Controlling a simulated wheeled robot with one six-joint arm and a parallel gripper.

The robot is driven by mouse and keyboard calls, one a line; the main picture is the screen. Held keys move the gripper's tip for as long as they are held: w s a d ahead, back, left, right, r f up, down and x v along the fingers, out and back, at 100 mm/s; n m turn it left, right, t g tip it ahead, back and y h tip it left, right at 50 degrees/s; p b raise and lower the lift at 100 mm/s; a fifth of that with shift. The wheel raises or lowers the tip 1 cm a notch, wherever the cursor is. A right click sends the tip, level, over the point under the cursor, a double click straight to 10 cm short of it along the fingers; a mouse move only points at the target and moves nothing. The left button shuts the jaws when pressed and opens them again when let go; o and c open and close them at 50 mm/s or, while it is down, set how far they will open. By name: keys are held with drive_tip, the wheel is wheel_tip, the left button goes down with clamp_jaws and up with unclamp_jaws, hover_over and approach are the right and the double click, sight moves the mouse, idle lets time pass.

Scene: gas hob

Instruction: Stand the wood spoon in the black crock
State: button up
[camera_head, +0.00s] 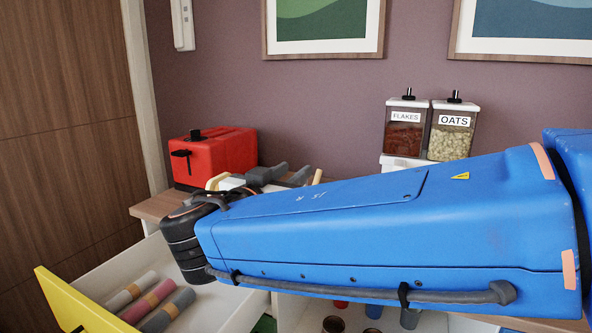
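No wood spoon and no black crock can be made out in the head view. My blue arm crosses the picture from the right and ends at a dark wrist on the left. I cannot make out my gripper's fingers; the arm covers much of the worktop. Behind the wrist are several grey shapes (290,176) and pale wood-coloured edges (317,177); I cannot tell what they belong to.
A red toaster (222,156) stands at the back left of the worktop (155,207). Flakes (405,127) and oats (452,132) containers stand at the back right. An open yellow-fronted drawer (75,300) holds several cylinders (150,300). Several cups or jars (374,311) show below my arm.

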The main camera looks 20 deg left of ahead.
drive_tip(key=s+a, duration=0.1)
drive_tip(key=s, duration=1.3)
drive_tip(key=shift+s, duration=0.3)
drive_tip(key=shift+a, duration=0.1)
